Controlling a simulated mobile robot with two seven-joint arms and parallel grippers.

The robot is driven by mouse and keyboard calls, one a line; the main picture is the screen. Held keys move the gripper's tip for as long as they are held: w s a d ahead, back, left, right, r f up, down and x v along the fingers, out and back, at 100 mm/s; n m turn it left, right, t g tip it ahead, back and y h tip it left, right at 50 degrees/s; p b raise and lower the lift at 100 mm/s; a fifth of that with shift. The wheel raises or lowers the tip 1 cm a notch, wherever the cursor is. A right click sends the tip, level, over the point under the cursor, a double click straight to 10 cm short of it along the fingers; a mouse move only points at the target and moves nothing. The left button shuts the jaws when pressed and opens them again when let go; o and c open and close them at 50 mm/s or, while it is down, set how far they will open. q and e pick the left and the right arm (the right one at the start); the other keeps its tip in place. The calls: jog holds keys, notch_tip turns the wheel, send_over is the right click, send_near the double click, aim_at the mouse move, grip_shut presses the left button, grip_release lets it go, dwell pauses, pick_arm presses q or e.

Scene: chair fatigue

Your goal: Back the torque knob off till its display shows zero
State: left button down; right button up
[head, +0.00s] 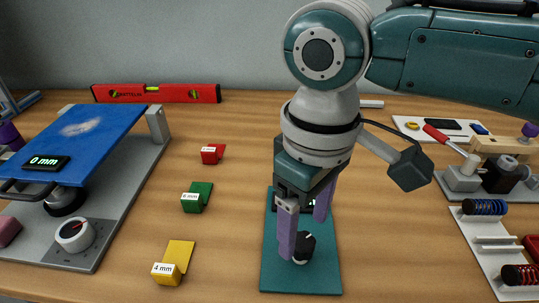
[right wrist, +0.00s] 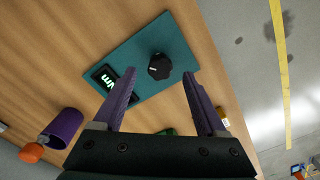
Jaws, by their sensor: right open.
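The black torque knob (head: 304,247) with a white pointer mark stands on a teal plate (head: 301,279) at the front middle of the table. It also shows in the right wrist view (right wrist: 159,66), beyond and between the fingertips. The plate's display (right wrist: 105,79) has green characters, partly covered by a purple finger, so its value cannot be read; in the head view the gripper mostly hides it. My right gripper (head: 304,238) is open, pointing down over the plate, with nothing held. Whether a finger touches the knob cannot be told. My left gripper is not in view.
A grey fixture with a blue panel (head: 92,135) reading 0 mm and a separate dial (head: 75,235) stands left. Red (head: 212,153), green (head: 196,197) and yellow (head: 174,262) blocks lie between. A spring tray (head: 490,260) is at right. Bare table surrounds the teal plate.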

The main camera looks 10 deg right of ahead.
aim_at(302, 249)
jog(key=shift+f, duration=1.25)
grip_shut()
